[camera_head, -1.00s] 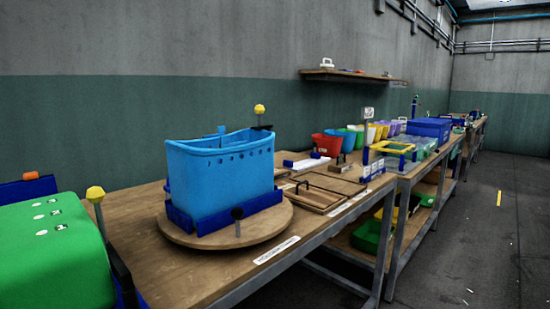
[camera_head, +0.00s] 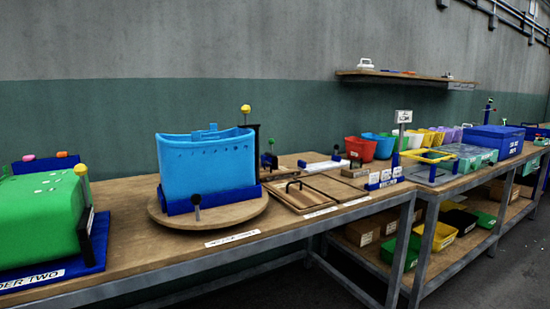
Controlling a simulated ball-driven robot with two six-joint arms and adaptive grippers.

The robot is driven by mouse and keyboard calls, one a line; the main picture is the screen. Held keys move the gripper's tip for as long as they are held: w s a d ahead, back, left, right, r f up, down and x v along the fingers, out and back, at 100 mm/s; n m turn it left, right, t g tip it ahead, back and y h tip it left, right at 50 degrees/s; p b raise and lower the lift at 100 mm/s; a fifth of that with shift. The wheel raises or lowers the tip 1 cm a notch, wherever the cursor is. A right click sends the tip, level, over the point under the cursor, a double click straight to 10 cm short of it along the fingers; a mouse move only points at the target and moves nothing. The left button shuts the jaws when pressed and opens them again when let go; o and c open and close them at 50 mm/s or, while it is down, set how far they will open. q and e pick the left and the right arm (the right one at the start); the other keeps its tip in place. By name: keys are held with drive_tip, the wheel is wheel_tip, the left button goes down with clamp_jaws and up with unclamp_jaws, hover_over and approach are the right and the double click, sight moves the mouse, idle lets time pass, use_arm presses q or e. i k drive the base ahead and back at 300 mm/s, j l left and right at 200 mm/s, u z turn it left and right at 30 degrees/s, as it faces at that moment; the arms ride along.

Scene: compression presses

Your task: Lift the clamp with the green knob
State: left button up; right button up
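A small dark upright piece with what looks like a green knob (camera_head: 271,142) stands on the bench just right of the blue tub; it is too small to tell for sure whether it is a clamp. A post with a greenish knob (camera_head: 489,102) stands farther off at the right. Yellow knobs show behind the blue tub (camera_head: 246,109) and beside the green block (camera_head: 81,169), and a black knob (camera_head: 196,199) is in front of the tub. Neither of my grippers is in view.
The blue tub (camera_head: 207,165) sits on a round wooden board (camera_head: 245,215). The green block (camera_head: 40,222) is at the left. Wooden frames (camera_head: 300,198), colored bins (camera_head: 384,146) and a blue box (camera_head: 494,141) fill the benches. Dark floor (camera_head: 465,280) shows at lower right.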

sight(274, 159)
drive_tip(key=u, duration=0.3)
drive_tip(key=i+l+u, duration=0.15)
drive_tip(key=u, duration=0.25)
drive_tip(key=l+u, duration=0.25)
drive_tip(key=u, duration=0.15)
drive_tip(key=i+l+u, duration=0.15)
drive_tip(key=l+u, duration=0.15)
drive_tip(key=u, duration=0.15)
